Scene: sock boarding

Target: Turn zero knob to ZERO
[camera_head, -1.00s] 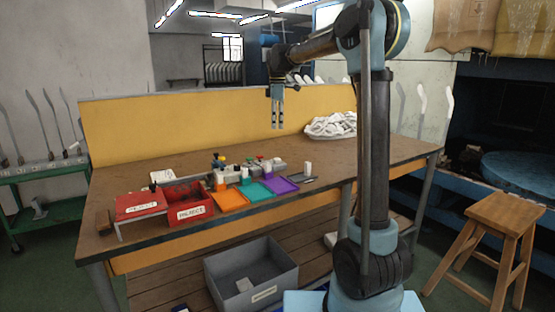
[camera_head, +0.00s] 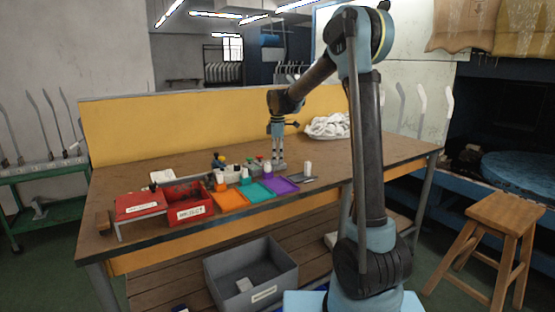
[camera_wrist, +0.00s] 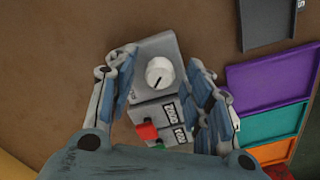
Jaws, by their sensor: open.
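The zero knob is a round white dial (camera_wrist: 159,73) with a dark pointer line, on a grey box (camera_wrist: 180,52) in the wrist view. The pointer slants toward the lower left of the picture. A red part (camera_wrist: 147,131) and dark labels (camera_wrist: 176,124) sit below the knob on the same equipment. My gripper (camera_wrist: 168,78) is open, with its fingers on either side of the box and knob, seen from above. I cannot tell whether the fingers touch the box. In the head view my gripper (camera_head: 278,163) points down at the grey equipment on the bench, where the knob is too small to make out.
Purple (camera_head: 280,185), teal (camera_head: 256,192) and orange (camera_head: 229,200) trays lie in front of the equipment. A red bin (camera_head: 190,211) is at the left, and a white cylinder (camera_head: 308,168) stands right. A white cloth pile (camera_head: 329,126) lies behind. The bench's right side is clear.

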